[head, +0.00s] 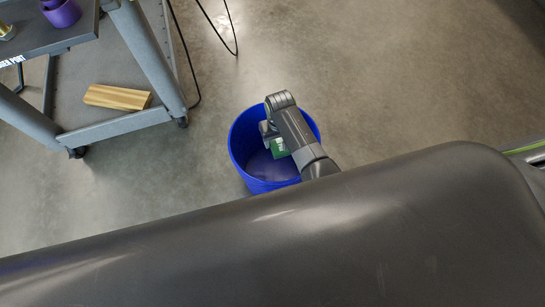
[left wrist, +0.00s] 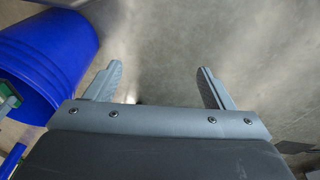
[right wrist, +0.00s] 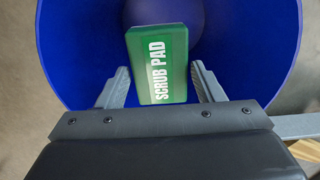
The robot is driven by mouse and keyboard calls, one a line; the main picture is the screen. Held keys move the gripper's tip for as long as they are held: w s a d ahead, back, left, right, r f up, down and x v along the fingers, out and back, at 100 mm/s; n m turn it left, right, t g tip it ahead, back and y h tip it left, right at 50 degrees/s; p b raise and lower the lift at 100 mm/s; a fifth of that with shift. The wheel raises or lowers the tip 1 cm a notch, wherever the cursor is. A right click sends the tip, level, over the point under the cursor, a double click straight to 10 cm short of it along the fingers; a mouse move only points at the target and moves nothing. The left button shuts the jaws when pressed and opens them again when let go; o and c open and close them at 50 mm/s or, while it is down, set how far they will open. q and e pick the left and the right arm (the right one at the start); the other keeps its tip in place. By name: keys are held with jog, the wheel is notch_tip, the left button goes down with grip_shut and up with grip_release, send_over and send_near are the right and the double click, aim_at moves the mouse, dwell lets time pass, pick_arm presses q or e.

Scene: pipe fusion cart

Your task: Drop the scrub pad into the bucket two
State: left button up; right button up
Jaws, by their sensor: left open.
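A green scrub pad (right wrist: 160,62) with white lettering is between the fingers of my right gripper (right wrist: 161,75), which is shut on it. In the head view my right gripper (head: 274,138) reaches over a blue bucket (head: 240,160), with the pad (head: 280,148) below its fingers. The right wrist view shows the bucket's wall (right wrist: 250,45) around and beyond the pad. No label shows on the bucket. My left gripper (left wrist: 160,80) is open and empty, beside the blue bucket (left wrist: 45,50); it is outside the head view.
A grey cart (head: 140,50) stands at the upper left, with a wooden block (head: 117,97) on its lower shelf and a purple cup (head: 62,12) on top. A black cable (head: 215,28) hangs near it. The concrete floor right of the bucket is clear.

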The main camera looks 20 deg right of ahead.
jog(key=o, duration=0.3)
jog(key=shift+o, duration=0.2)
jog(key=shift+r, duration=0.4)
notch_tip(320, 180, up, 5)
jog(key=p, duration=0.2)
jog(key=shift+f+p, duration=0.15)
jog(key=shift+p, duration=0.15)
pick_arm(q)
jog(key=s+a+f+p, duration=0.1)
jog(key=s+f+p, duration=0.1)
jog(key=f, duration=0.4)
jog(key=s+a+f+g+y+p, duration=0.1)
jog(key=s+a+f+p, duration=0.1)
jog(key=f, duration=0.4)
jog(key=shift+s+f, duration=0.2)
jog(key=shift+f, duration=0.05)
pick_arm(e)
notch_tip(320, 180, up, 12)
pick_arm(q)
jog(key=shift+a, duration=0.1)
pick_arm(e)
jog(key=shift+f, duration=0.1)
